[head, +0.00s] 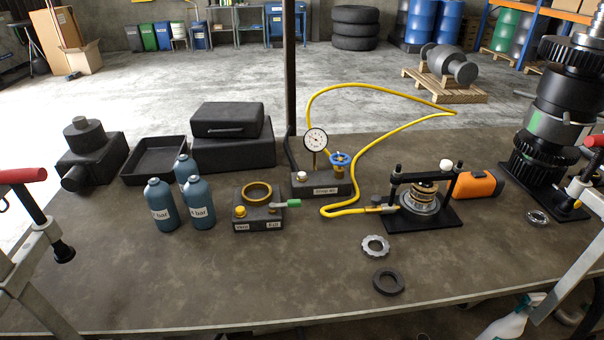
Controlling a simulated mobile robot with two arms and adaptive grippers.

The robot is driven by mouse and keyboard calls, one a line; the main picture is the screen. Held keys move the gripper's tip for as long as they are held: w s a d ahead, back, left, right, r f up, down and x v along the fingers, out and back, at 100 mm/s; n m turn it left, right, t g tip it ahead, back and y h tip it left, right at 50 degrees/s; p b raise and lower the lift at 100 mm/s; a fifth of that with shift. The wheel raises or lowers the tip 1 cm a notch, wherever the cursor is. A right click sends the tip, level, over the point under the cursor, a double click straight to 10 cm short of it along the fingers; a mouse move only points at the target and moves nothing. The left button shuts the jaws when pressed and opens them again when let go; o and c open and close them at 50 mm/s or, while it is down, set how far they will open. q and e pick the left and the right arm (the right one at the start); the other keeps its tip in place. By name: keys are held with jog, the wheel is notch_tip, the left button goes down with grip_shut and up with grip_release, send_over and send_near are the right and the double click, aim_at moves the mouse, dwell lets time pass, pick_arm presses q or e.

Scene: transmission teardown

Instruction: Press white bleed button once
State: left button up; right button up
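The charging unit (325,186) is a dark box near the middle of the bench with a round white-faced gauge (315,140) and a blue handwheel (340,160). A small white button (302,176) stands up on its left end. A second white knob (446,164) sits at the top right of a black clamp frame (425,215), which holds a round stacked part. The frames do not show which of the two is the bleed button. Nothing touches either one. Neither of my grippers shows in the head view.
A yellow hose (385,91) loops from the charging unit to the clamp frame. Blue bottles (162,205) and a fixture with a green lever (258,208) stand left. Two rings (388,281) lie in front. Red-handled metal frames (22,175) flank the bench. The front left bench is clear.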

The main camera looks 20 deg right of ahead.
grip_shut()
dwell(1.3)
